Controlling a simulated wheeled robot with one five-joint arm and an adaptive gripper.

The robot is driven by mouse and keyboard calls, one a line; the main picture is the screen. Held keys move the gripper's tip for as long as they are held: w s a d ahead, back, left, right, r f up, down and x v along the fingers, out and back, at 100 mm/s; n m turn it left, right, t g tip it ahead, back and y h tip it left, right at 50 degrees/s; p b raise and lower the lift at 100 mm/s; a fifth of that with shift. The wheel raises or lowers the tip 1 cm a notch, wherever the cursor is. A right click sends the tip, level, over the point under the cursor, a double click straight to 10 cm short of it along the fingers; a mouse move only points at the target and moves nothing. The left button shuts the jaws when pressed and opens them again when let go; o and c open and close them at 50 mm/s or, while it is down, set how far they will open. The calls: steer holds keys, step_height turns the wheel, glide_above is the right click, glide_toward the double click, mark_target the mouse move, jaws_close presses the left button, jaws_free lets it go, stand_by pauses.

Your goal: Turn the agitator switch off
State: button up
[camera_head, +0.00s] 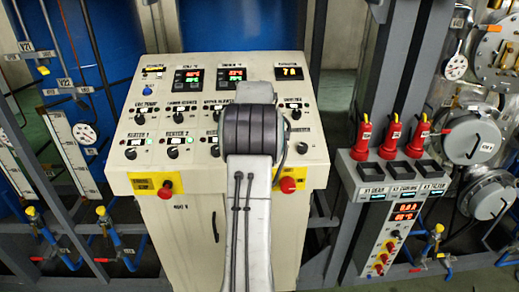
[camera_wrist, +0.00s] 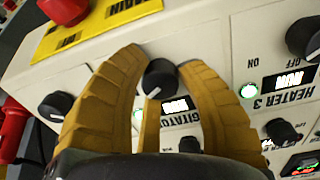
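The agitator switch is a small black round knob (camera_wrist: 160,78) on the sloping cream panel. In the wrist view its lit RUN window and the partly covered AGITATOR label lie just below it. My gripper (camera_wrist: 163,60) has its two yellow ribbed fingers apart, one on each side of the knob. The fingers look open, with small gaps beside the knob; whether either touches it I cannot tell. A thin yellow strip shows below the knob. In the head view my arm hides the gripper and the agitator switch.
The heater 3 knob (camera_wrist: 305,38) with its lit RUN window is right of my gripper in the wrist view. Another black knob (camera_wrist: 55,105) is to the left. A red button (camera_wrist: 65,8) sits on a yellow plate above. The control panel (camera_head: 118,180) carries several close-set knobs.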

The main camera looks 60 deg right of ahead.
jaws_close()
steer(key=shift+f+n, duration=0.1)
steer(key=shift+n, duration=0.2)
steer(key=shift+n+b, duration=0.95)
steer(key=shift+n, duration=1.55)
steer(key=shift+a+f, duration=0.1)
steer(key=o, duration=0.6)
jaws_free()
steer(key=shift+r, duration=0.25)
steer(key=v, duration=1.2)
steer(key=shift+s+f, duration=0.1)
steer(key=shift+s, duration=0.05)
